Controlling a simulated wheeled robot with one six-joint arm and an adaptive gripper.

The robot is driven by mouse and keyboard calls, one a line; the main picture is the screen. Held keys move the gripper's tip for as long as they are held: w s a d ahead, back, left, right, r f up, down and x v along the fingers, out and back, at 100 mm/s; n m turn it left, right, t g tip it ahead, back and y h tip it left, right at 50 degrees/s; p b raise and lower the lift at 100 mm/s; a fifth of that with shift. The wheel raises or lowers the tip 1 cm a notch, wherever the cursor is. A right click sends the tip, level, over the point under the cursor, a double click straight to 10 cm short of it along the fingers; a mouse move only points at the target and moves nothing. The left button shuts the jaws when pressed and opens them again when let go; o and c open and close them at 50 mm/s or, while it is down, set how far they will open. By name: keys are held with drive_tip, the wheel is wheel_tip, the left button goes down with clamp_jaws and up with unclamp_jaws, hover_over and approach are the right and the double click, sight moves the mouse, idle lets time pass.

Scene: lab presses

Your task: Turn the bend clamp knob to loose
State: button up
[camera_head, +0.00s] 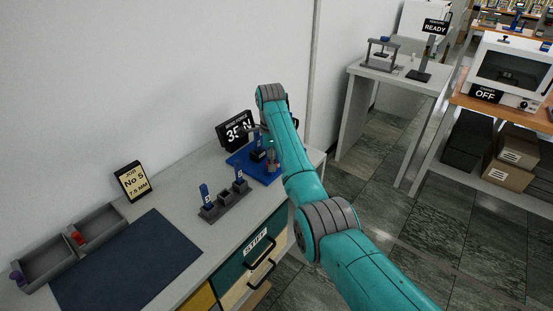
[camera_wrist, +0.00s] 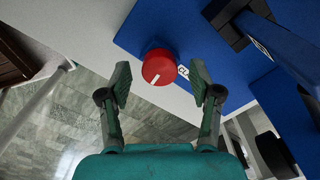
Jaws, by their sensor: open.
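The bend clamp knob (camera_wrist: 159,67) is red and round with a white pointer line, which points to the lower left in the wrist view. It sits at the edge of the blue fixture base (camera_wrist: 150,25), beside a white label partly hidden by a finger. My gripper (camera_wrist: 160,75) is open, with one finger on each side of the knob and visible gaps; I cannot tell its exact distance. In the head view the blue base (camera_head: 240,161) stands at the far end of the bench, and my arm hides the knob.
A force display (camera_head: 237,131) reading 35 N stands behind the fixture. A grey rack (camera_head: 224,204) with blue-topped pieces, a job sign (camera_head: 132,181), a dark mat (camera_head: 125,262) and grey bins (camera_head: 48,262) lie along the bench. Dark fixture parts rise from the base at upper right in the wrist view.

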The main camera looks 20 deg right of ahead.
drive_tip(key=shift+f, duration=0.25)
drive_tip(key=c, duration=1.1)
drive_tip(key=shift+c, duration=0.2)
